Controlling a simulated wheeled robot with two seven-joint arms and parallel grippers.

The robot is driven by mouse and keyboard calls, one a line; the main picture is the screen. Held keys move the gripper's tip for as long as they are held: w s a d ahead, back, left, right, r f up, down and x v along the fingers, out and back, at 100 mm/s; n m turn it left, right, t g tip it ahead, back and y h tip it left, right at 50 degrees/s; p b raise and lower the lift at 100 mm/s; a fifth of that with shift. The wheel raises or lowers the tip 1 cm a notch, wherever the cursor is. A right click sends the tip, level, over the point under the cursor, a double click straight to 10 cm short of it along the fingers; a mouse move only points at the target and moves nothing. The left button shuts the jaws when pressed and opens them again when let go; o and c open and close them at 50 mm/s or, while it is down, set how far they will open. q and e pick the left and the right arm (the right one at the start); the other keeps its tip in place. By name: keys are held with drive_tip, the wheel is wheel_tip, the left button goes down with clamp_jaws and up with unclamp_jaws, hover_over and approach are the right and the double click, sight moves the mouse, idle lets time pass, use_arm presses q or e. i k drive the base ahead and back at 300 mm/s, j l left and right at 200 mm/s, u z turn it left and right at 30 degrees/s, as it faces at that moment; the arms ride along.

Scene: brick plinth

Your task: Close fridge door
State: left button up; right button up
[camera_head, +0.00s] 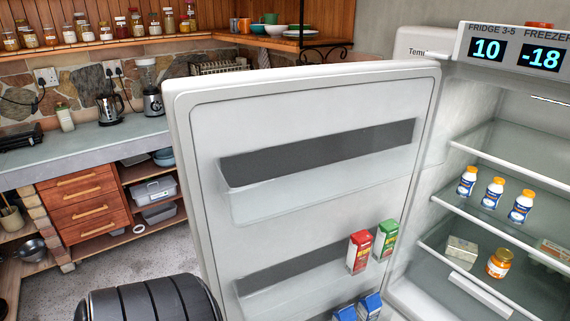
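The fridge door (300,190) stands wide open in the middle of the head view, its white inner face turned to me. Its hinge side is at the right, by the fridge body, and its free edge is at the left. Two clear door shelves show; the upper is empty, and a red carton (359,251) and a green carton (385,240) stand at the lower one. The fridge interior (500,150) is open at the right, with glass shelves. Neither of my grippers is in view.
White bottles (493,193) and an orange-lidded jar (499,263) stand on the fridge shelves. Blue cartons (369,306) show low on the door. A counter (90,145) with wooden drawers (85,205) is behind at the left. Grey floor (130,262) shows left of the door.

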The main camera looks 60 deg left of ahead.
sight(277, 169)
drive_tip(key=k+j+z, duration=0.15)
drive_tip(key=j, duration=0.35)
drive_tip(key=k+j+z, duration=0.15)
drive_tip(key=j, duration=0.3)
drive_tip(key=k+j+z, duration=0.1)
drive_tip(key=k+j, duration=0.2)
drive_tip(key=k+j+z, duration=0.15)
drive_tip(key=j, duration=0.4)
drive_tip(key=j+z, duration=0.4)
drive_tip(key=j, duration=1.5)
